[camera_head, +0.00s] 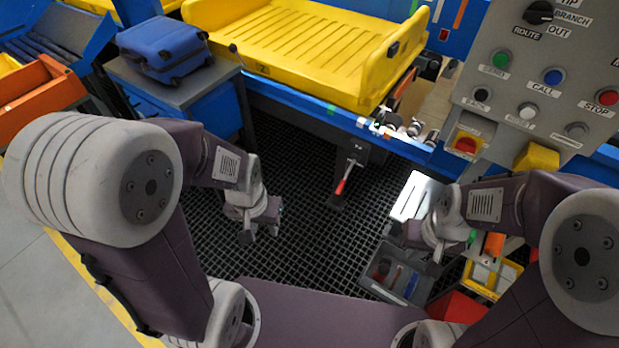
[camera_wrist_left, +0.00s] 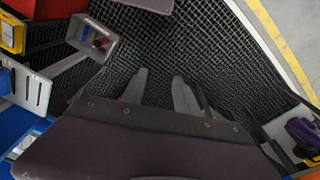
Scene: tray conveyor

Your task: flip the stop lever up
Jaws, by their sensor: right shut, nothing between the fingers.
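A lever with a red grip (camera_head: 341,187) hangs from a dark bracket under the front edge of the conveyor in the head view. Its red end points down. My left gripper (camera_head: 260,232) is left of the lever and apart from it, over the dark grating. In the left wrist view, its two fingers (camera_wrist_left: 159,76) stand apart with only grating between them, so it is open and empty. My right gripper (camera_head: 420,250) is right of the lever and apart from it, above a grey bin. It is shut and holds nothing.
A yellow tray (camera_head: 300,50) lies on the blue conveyor. A control panel (camera_head: 535,75) with buttons stands at the right. A blue case (camera_head: 165,48) rests on a cabinet at the left. A grey bin (camera_head: 400,275) sits low at right. The grating between my grippers is clear.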

